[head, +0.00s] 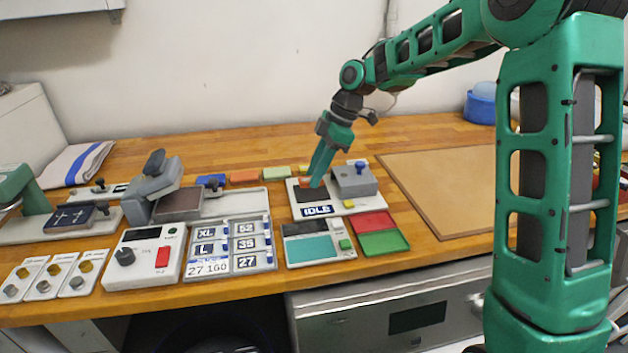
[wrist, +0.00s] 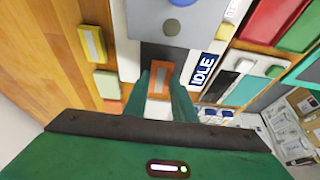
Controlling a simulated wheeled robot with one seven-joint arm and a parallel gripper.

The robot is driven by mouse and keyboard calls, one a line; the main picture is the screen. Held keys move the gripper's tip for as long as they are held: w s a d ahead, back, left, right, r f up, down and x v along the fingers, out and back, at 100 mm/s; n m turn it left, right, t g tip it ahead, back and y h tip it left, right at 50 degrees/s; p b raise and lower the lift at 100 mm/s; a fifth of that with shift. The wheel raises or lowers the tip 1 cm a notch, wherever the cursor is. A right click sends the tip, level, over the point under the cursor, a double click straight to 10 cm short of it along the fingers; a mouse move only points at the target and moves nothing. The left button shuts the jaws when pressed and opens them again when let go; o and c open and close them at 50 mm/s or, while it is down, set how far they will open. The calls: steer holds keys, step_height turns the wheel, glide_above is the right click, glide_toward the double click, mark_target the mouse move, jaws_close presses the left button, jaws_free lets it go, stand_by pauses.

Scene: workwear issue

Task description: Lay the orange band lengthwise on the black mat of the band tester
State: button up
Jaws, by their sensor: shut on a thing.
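The orange band (head: 305,182) is between the fingertips of my gripper (head: 314,184), over the black mat (head: 312,196) of the band tester (head: 338,209). In the wrist view the orange band (wrist: 159,94) shows between the two green fingers of my gripper (wrist: 164,92), which are shut on it. Its middle looks greyish. The black mat (wrist: 163,53) shows just beyond it in the wrist view. I cannot tell whether the band touches the mat. The tester has a grey block (head: 355,182) with a blue knob beside the mat, and a label reading IDLE (head: 317,211).
Orange (head: 244,176), green (head: 277,173) and yellow pieces lie behind the tester. A number board (head: 229,248), a teal-panelled device (head: 312,248) and red (head: 372,223) and green (head: 384,243) trays lie in front. A brown board (head: 440,180) lies bare at right.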

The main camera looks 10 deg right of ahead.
steer(key=shift+f, duration=1.1)
steer(key=shift+f, duration=0.1)
steer(key=o, duration=1)
steer(key=v, duration=1.2)
steer(key=s+d+f+m+h, duration=0.1)
steer(key=s+d+f+m, duration=0.2)
steer(key=s+d+m, duration=0.4)
steer(key=s+d+f+m+h, duration=0.2)
steer(key=s+d+m, duration=0.5)
steer(key=s, duration=1.1)
steer(key=s+d+f+m+h, duration=0.1)
steer(key=s+d+f+m, duration=0.2)
steer(key=s+d+m, duration=0.4)
steer(key=shift+s+d+f+m, duration=0.15)
steer(key=shift+s+m, duration=0.7)
steer(key=shift+s, duration=0.75)
steer(key=shift+s+a+f+m, duration=0.15)
steer(key=shift+s+m, duration=0.7)
steer(key=shift+s, duration=0.7)
